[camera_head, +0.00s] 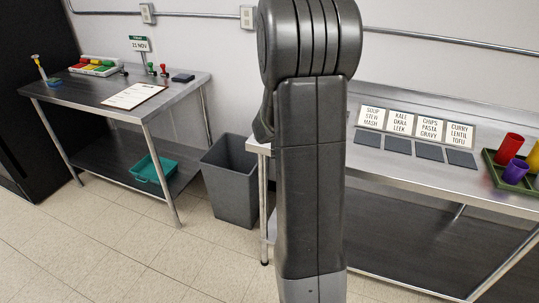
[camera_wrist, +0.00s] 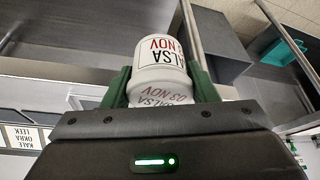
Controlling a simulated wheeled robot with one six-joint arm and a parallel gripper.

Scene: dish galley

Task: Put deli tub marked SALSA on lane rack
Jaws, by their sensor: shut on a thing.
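In the wrist view, a white deli tub (camera_wrist: 158,50) shows text reading SALSA and 03 NOV, upside down; the first letter is partly cut off. The same words show again on its lower part between the fingers. My gripper (camera_wrist: 160,80) has dark green fingers, one on each side of the tub, and is shut on it. The tub is held clear of the floor and tables. In the head view my arm fills the middle and my gripper is out of sight. I cannot make out anything that is clearly the lane rack.
A steel table (camera_head: 450,195) at right bears word cards (camera_head: 400,124), dark pads (camera_head: 429,151) and a green tray (camera_head: 503,178) of coloured cups. A steel table (camera_head: 180,95) at left holds a clipboard (camera_head: 133,96). A grey bin (camera_head: 230,180) stands between them. Floor at front left is clear.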

